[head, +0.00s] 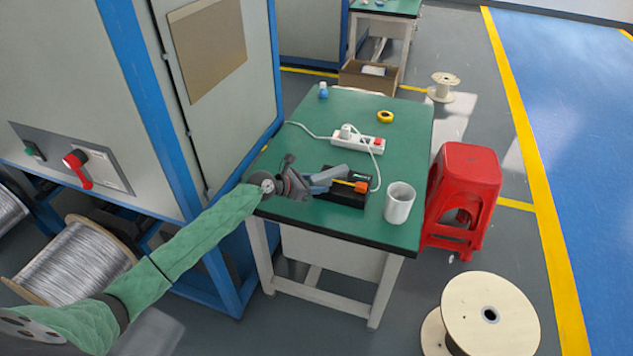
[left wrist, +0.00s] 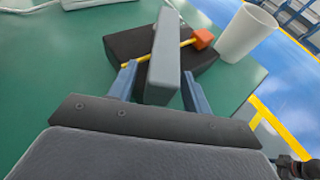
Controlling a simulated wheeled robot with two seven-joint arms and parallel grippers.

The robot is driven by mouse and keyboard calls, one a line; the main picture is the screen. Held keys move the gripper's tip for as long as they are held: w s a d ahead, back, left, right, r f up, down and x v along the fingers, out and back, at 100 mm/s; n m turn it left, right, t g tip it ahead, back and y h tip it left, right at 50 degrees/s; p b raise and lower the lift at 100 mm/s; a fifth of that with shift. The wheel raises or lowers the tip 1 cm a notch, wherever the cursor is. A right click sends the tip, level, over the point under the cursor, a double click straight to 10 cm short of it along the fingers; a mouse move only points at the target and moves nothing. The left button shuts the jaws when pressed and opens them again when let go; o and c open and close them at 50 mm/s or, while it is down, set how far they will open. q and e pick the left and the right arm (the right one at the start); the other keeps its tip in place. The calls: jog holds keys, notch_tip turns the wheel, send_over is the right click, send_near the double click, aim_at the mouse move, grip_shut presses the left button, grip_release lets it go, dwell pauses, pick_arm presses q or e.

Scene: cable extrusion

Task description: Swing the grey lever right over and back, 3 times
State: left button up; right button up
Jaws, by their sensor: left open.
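The grey lever (head: 358,176) stands at a black box (head: 340,198) on the green table, near its front edge. My left gripper (head: 322,180) reaches in from the left. In the left wrist view its fingers (left wrist: 158,78) are apart, one on each side of the lever's near part. Contact cannot be told.
A white cup (head: 399,203) stands close to the right of the box. A white power strip (head: 357,139) with a cable lies behind it. Yellow tape (head: 385,117) and a small blue bottle (head: 323,91) are farther back. A red stool (head: 463,195) stands right of the table (head: 405,155).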

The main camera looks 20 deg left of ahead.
pick_arm(q)
jog(key=shift+w+d+f, duration=0.15)
grip_shut()
dwell(0.4)
